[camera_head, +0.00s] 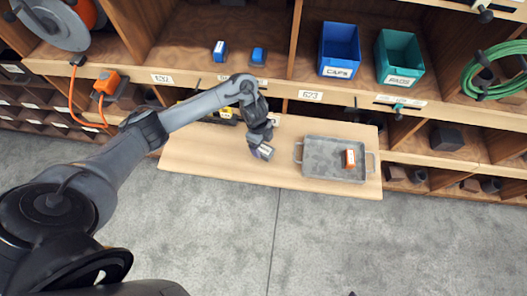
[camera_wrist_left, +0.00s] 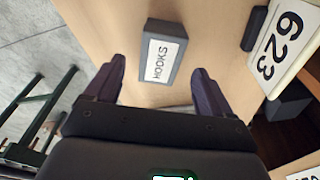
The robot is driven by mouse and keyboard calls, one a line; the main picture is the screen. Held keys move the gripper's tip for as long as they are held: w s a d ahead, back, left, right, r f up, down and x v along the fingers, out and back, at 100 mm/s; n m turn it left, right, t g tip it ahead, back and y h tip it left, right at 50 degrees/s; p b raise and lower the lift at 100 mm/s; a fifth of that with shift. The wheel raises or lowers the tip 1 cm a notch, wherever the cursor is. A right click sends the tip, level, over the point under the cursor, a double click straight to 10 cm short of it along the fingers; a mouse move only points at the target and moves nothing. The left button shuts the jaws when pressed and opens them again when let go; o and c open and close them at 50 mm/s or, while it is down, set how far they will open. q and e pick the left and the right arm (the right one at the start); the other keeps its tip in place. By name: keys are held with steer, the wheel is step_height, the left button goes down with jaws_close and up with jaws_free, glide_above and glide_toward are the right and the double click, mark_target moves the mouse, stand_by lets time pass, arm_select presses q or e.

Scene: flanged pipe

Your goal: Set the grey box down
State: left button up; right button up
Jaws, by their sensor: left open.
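The grey box (camera_wrist_left: 172,77), with a white label reading HOOKS, rests on the pale wooden shelf board. In the head view the grey box (camera_head: 265,151) shows small at the tip of my left arm, partly hidden by the gripper. My left gripper (camera_head: 261,142) points down at it. In the left wrist view the two dark purple fingers of my left gripper (camera_wrist_left: 157,72) are spread wide, one on each side of the box, with a clear gap to it on both sides. My right gripper is not in view.
The shelf edge with label 623 (camera_wrist_left: 282,45) borders the board. Blue (camera_head: 339,50) and teal (camera_head: 399,57) bins sit above. The board's left part is clear.

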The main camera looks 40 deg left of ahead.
mark_target(263, 149)
arm_select(q)
steer(key=shift+d+f+b, duration=0.15)
steer(key=shift+f+b, duration=0.1)
steer(key=shift+f, duration=0.85)
steer(key=shift+d+f+b, duration=0.1)
steer(key=shift+f+b, duration=0.1)
steer(key=shift+f, duration=0.9)
steer(key=shift+c, duration=0.5)
steer(key=c, duration=1.2)
steer(key=shift+r, duration=0.1)
